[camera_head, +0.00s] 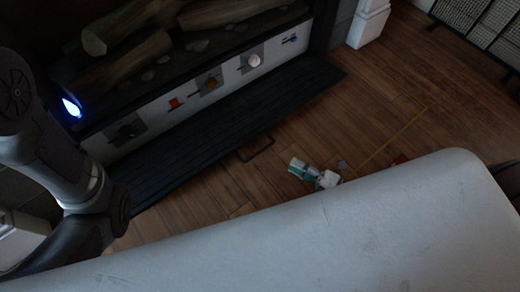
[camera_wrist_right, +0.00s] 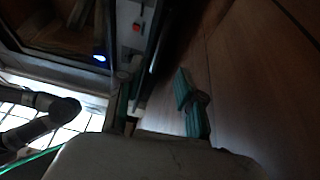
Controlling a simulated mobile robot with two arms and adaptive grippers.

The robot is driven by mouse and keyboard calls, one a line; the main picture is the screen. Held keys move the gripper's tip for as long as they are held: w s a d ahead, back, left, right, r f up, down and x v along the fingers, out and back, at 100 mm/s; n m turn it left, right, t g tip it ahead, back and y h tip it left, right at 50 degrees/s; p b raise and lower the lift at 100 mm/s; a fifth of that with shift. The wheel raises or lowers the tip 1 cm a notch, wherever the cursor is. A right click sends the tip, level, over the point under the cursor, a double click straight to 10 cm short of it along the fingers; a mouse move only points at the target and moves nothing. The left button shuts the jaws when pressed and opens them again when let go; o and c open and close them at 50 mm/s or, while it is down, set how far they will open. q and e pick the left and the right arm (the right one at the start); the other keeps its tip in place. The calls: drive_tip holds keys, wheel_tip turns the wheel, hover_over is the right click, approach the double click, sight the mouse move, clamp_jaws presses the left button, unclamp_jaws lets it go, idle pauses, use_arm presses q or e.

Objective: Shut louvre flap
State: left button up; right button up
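The louvre flap (camera_head: 215,135) is a long dark slatted panel, folded down in front of the fireplace's control panel. A thin dark handle (camera_head: 257,149) sticks out from its front edge. My right gripper (camera_head: 312,172), with teal and white parts, is over the floor to the right of the handle and apart from it. In the right wrist view its green-padded fingers (camera_wrist_right: 158,103) stand apart with a gap between them, and nothing is seen held. My left arm enters at the left of the head view; its gripper is out of sight.
The white control panel (camera_head: 215,80) with knobs and a red switch sits below the logs (camera_head: 125,40). A blue light (camera_head: 71,106) glows at its left. A pale rounded surface (camera_head: 360,230) covers the foreground.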

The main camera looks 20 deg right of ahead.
sight(263, 149)
drive_tip(key=b+x, duration=0.4)
drive_tip(key=x, duration=0.7)
drive_tip(key=shift+w+f, duration=0.1)
drive_tip(key=shift+w+a, duration=0.4)
clamp_jaws()
